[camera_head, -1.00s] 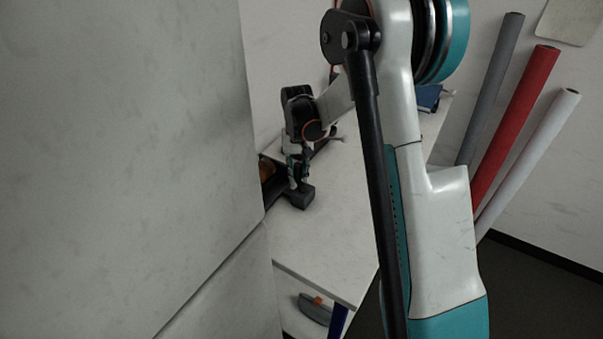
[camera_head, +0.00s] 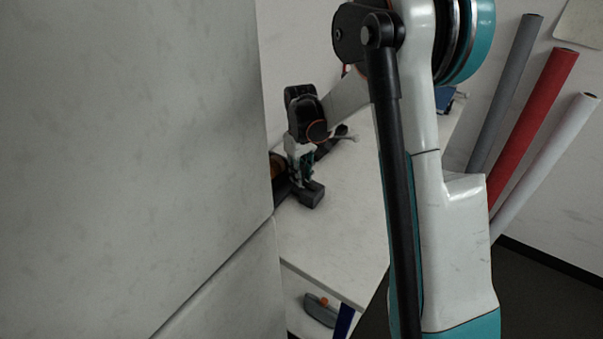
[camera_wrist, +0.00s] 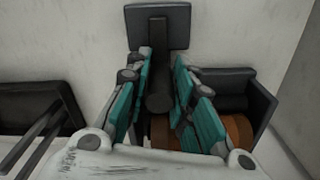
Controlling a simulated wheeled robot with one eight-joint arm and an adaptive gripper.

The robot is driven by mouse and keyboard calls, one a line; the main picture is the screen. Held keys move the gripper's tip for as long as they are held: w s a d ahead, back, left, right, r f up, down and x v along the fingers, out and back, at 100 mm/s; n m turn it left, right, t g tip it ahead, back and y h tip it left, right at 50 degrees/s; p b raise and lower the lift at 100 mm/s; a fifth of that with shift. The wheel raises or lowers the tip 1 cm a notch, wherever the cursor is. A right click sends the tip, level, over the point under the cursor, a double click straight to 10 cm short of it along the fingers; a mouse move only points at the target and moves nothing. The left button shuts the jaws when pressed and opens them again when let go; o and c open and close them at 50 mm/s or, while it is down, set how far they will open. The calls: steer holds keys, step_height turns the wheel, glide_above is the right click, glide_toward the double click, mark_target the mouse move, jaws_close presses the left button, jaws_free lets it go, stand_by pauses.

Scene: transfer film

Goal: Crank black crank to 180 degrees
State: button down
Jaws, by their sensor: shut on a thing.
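The black crank shows in the wrist view as a dark bar with a round-ended grip (camera_wrist: 159,98) between my fingers and a flat, dark square piece (camera_wrist: 172,36) at the top. My gripper (camera_wrist: 164,66) has its teal fingers on both sides of the grip and is shut on it. In the head view my gripper (camera_head: 300,178) is low over the far table, beside a black block-shaped part (camera_head: 312,195). The crank's angle is hard to read. Much of the mechanism is hidden behind my gripper and the pale panel.
A brown roll (camera_wrist: 238,132) lies in a dark holder (camera_wrist: 258,97) right of my fingers. A large pale panel (camera_head: 130,150) blocks the head view's left. The white table (camera_head: 345,220) has clear surface right of the gripper. Grey, red (camera_head: 533,120) and white rolls lean at right.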

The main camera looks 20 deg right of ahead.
mark_target(301, 166)
stand_by(0.4)
steer(key=c, duration=1.4)
jaws_free()
steer(key=shift+r, duration=0.1)
step_height(301, 166, up, 12)
steer(key=shift+f, duration=0.1)
